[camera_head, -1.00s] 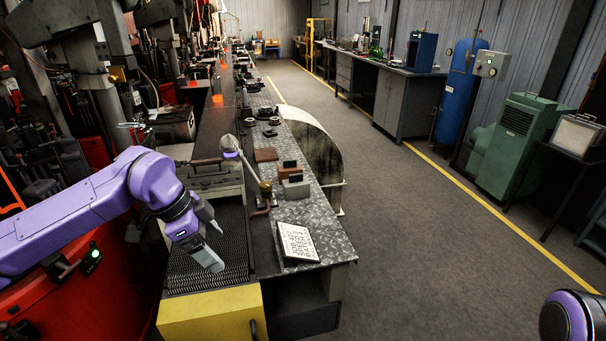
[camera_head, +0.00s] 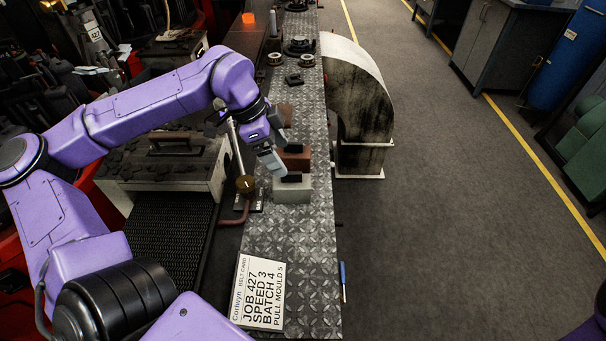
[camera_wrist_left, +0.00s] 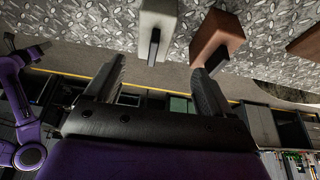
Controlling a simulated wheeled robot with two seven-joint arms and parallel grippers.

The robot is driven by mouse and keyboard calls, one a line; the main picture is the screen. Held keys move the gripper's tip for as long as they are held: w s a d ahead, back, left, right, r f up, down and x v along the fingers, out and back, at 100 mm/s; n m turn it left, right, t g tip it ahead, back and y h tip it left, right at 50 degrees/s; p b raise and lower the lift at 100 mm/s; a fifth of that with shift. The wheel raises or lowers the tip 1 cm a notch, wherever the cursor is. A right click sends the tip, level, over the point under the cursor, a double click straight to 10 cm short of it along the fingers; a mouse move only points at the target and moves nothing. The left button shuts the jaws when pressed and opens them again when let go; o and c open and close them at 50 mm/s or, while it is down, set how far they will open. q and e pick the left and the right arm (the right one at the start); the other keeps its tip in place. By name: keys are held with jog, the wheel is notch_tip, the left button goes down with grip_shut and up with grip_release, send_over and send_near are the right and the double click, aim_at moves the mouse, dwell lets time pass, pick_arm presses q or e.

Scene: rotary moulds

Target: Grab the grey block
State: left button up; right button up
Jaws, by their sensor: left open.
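The grey block (camera_head: 293,192) stands on the patterned metal bench top (camera_head: 300,235), with a black upright grip on top. It also shows in the left wrist view (camera_wrist_left: 158,16), at the top and centred between the fingers. My left gripper (camera_head: 278,145) is open and empty, just behind and above the grey block, beside a brown block (camera_head: 296,160). In the left wrist view, my left gripper (camera_wrist_left: 157,80) has its fingers spread wide and apart from the grey block. My right gripper is out of view.
Another brown block (camera_head: 284,112) stands farther back. A brass-based lever (camera_head: 245,185) rises left of the grey block. A curved grimy housing (camera_head: 360,105) stands to the right.

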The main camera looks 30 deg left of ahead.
aim_at(291, 172)
pick_arm(q)
jog(key=f, duration=0.1)
jog(key=d+f, duration=0.1)
jog(key=f, duration=0.1)
jog(key=shift+s+d+p, duration=0.2)
jog(key=shift+s+p, duration=0.05)
jog(key=shift+p, duration=0.1)
jog(key=x, duration=0.1)
jog(key=p+x, duration=0.1)
jog(key=x, duration=0.2)
jog(key=shift+w+d+f, duration=0.2)
jog(key=shift+w+d, duration=0.1)
jog(key=shift+w, duration=0.05)
jog(key=shift+d+f, duration=0.1)
jog(key=shift+f, duration=0.2)
grip_shut()
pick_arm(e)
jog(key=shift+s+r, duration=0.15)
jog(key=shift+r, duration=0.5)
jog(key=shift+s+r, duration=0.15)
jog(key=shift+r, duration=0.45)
